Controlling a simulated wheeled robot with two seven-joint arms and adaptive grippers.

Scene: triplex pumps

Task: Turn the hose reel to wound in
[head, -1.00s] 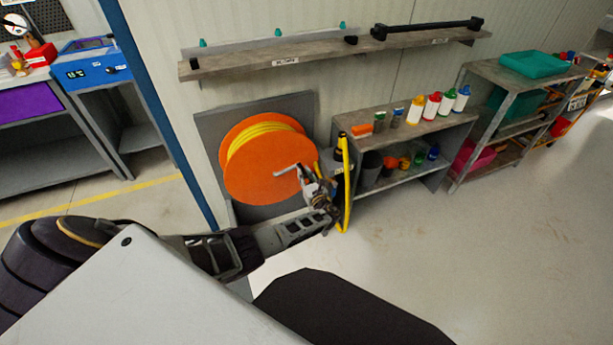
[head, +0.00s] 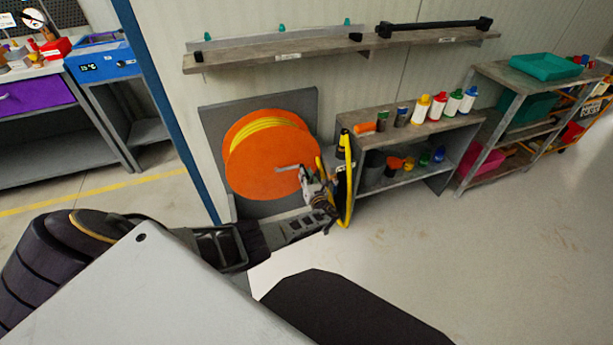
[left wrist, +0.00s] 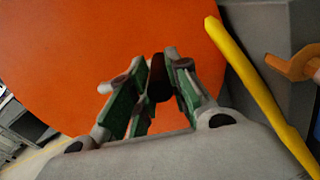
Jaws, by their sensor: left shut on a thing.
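The hose reel is a large orange disc (head: 262,172) with yellow hose (head: 262,124) wound on it, mounted on a grey wall plate (head: 212,122). A light metal crank arm (head: 288,168) shows on its front, right of the middle. My left gripper (head: 312,180) is at the outer end of this crank, in front of the reel's right edge. In the left wrist view, the fingers (left wrist: 155,85) are closed around a dark crank grip (left wrist: 158,76), with the orange disc (left wrist: 75,55) behind. The fingers hide much of the grip. My right gripper is not in view.
A yellow hose length (head: 346,180) hangs just right of my left gripper. A low shelf unit (head: 440,130) with bottles and pots stands to the right, and a wall shelf (head: 340,53) runs above. The floor (head: 480,260) at front right is clear.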

